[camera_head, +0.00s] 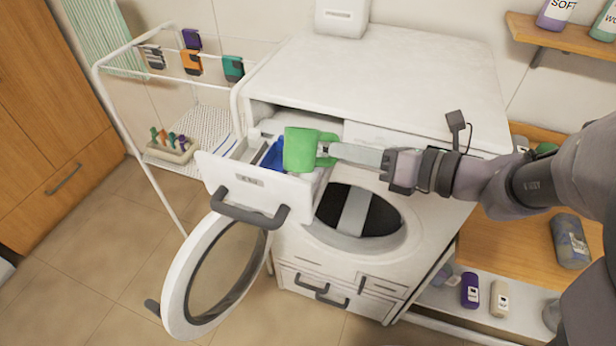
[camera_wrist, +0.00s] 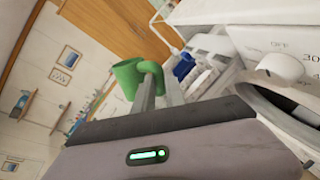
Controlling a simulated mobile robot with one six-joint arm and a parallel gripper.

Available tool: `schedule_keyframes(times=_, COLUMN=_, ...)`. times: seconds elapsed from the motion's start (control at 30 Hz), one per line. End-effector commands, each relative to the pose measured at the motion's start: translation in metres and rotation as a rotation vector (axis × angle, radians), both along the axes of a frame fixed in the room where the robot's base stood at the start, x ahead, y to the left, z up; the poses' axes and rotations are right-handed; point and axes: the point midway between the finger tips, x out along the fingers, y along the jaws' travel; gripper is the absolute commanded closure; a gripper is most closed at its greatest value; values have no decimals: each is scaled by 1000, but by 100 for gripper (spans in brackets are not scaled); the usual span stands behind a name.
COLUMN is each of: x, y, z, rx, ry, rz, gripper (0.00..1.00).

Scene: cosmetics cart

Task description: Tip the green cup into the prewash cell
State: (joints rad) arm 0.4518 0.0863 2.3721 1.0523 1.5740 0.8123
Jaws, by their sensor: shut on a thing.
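The green cup (camera_head: 302,150) is in my gripper (camera_head: 326,150), above the right part of the pulled-out detergent drawer (camera_head: 241,186). In the head view the cup looks tilted. My gripper is shut on the cup's handle side; the green cup (camera_wrist: 127,76) and its handle show at the fingertips in the wrist view. A blue piece (camera_head: 272,155) sits in the drawer just left of the cup. The cup and gripper hide part of the drawer's cells, and I cannot see into the cup or tell which cell is the prewash one.
The washing machine door (camera_head: 172,290) hangs open below the drawer. A white rack (camera_head: 190,85) with coloured clips stands to the left. A wooden bench (camera_head: 505,250) with a grey bottle (camera_head: 570,241) is at the right. The machine's top (camera_head: 380,75) is mostly clear.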

Motion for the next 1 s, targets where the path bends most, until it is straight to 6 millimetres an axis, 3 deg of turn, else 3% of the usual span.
schedule_keyframes(times=0.23, x=-23, y=4, z=-1, rx=-53, ry=-277, rz=-1, gripper=100)
schedule_keyframes(times=0.5, x=-42, y=8, z=13, rx=-101, ry=-533, rz=-1, gripper=100)
schedule_keyframes(times=1.0, x=-48, y=9, z=19, rx=-116, ry=-619, rz=1, gripper=100)
